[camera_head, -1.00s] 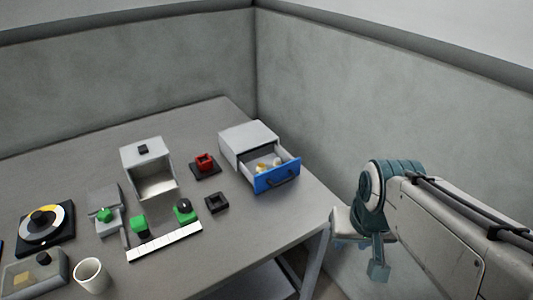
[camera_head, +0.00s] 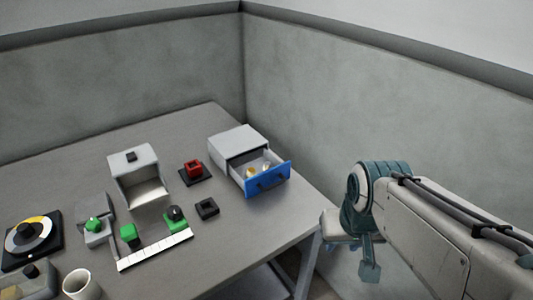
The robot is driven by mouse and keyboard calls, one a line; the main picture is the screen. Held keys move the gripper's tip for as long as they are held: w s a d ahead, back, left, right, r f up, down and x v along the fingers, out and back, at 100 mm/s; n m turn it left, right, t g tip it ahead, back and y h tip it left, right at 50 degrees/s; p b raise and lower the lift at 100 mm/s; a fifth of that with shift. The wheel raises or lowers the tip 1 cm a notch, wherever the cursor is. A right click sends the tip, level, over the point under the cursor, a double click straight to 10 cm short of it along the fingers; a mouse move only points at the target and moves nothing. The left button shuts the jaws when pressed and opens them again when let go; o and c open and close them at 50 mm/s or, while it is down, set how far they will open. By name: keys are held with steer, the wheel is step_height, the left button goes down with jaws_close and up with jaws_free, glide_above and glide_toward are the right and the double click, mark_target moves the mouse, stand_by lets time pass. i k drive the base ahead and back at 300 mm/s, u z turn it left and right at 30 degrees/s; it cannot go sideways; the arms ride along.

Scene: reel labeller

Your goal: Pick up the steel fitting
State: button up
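A small drawer unit (camera_head: 233,139) stands at the right end of the table, its blue-fronted drawer (camera_head: 268,179) pulled open. Inside the drawer lie a small brass-coloured piece (camera_head: 251,172) and a pale silvery piece (camera_head: 265,167). The silvery one looks like the steel fitting, but it is too small to be sure. The drawer front hides part of the inside. My gripper (camera_head: 369,270) hangs off the table's right edge, well apart from the drawer. It is partly hidden by my wrist, and its finger opening cannot be made out.
On the table (camera_head: 95,165) stand an open-fronted grey box (camera_head: 133,160), a red square piece (camera_head: 193,168), a black square ring (camera_head: 207,209), green knobs, a white strip (camera_head: 155,250), a dial (camera_head: 32,238) and a white cup (camera_head: 80,284). Walls close off the back and right.

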mark_target(268, 165)
steer(key=k, duration=0.95)
steer(key=z, duration=0.2)
steer(key=i, duration=0.95)
steer(key=u, duration=1.05)
steer(key=i, duration=0.5)
steer(key=u, duration=0.4)
